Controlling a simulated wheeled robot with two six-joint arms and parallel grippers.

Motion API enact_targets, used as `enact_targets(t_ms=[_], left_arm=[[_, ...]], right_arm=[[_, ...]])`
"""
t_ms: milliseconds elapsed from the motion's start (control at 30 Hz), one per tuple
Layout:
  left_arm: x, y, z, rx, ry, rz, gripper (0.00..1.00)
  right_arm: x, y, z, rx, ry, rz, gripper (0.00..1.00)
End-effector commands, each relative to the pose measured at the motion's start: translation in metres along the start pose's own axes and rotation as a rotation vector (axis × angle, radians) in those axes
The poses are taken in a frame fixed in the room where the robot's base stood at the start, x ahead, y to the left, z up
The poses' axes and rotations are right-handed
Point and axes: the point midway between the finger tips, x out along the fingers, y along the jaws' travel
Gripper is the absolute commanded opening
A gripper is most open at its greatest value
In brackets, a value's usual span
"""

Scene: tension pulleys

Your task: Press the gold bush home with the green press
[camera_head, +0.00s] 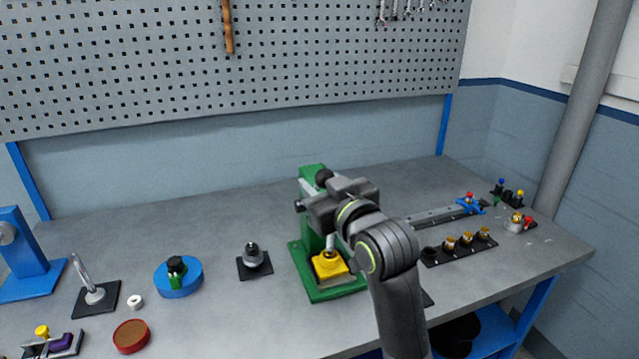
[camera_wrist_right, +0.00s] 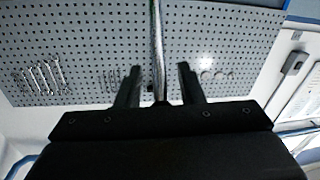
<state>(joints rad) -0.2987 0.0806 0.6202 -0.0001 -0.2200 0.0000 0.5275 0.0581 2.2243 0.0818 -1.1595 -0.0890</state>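The green press (camera_head: 312,180) stands mid-bench, with a yellow block (camera_head: 328,265) on its base and a silver ram (camera_head: 330,243) just above it. I cannot make out a gold bush in the press; my right arm and the ram cover part of it. A black knob (camera_head: 323,175) shows at the press top beside my right gripper (camera_head: 312,205). In the right wrist view, the right gripper's fingers (camera_wrist_right: 158,75) are apart, with a metal rod (camera_wrist_right: 157,40) running between them and a gap on each side. My left gripper is not in view.
A black rack (camera_head: 432,262) with several gold-topped pieces lies right of the press. Left of the press are a dark fitting on a square plate (camera_head: 254,262), a blue round fixture (camera_head: 178,278) and a red-rimmed disc (camera_head: 131,336). A pegboard (camera_head: 150,70) hangs behind.

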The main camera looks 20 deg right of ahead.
Motion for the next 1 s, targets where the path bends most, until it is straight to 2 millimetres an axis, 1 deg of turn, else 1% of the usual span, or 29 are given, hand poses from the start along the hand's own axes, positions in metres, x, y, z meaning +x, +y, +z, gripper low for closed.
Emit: enact_targets(t_ms=[33, 67, 300, 567, 667, 1000], left_arm=[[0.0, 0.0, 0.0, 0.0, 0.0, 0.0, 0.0], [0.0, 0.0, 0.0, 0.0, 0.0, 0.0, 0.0], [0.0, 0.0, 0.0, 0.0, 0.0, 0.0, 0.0], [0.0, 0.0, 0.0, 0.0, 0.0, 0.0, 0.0], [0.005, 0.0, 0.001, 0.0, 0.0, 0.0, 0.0], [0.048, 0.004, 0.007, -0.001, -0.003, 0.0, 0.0]], right_arm=[[0.0, 0.0, 0.0, 0.0, 0.0, 0.0, 0.34], [0.0, 0.0, 0.0, 0.0, 0.0, 0.0, 0.32], [0.0, 0.0, 0.0, 0.0, 0.0, 0.0, 0.0], [0.0, 0.0, 0.0, 0.0, 0.0, 0.0, 0.0], [-0.001, -0.001, 0.004, -0.001, 0.009, 0.001, 0.0], [-0.01, -0.006, 0.028, -0.02, 0.147, 0.019, 0.0]])
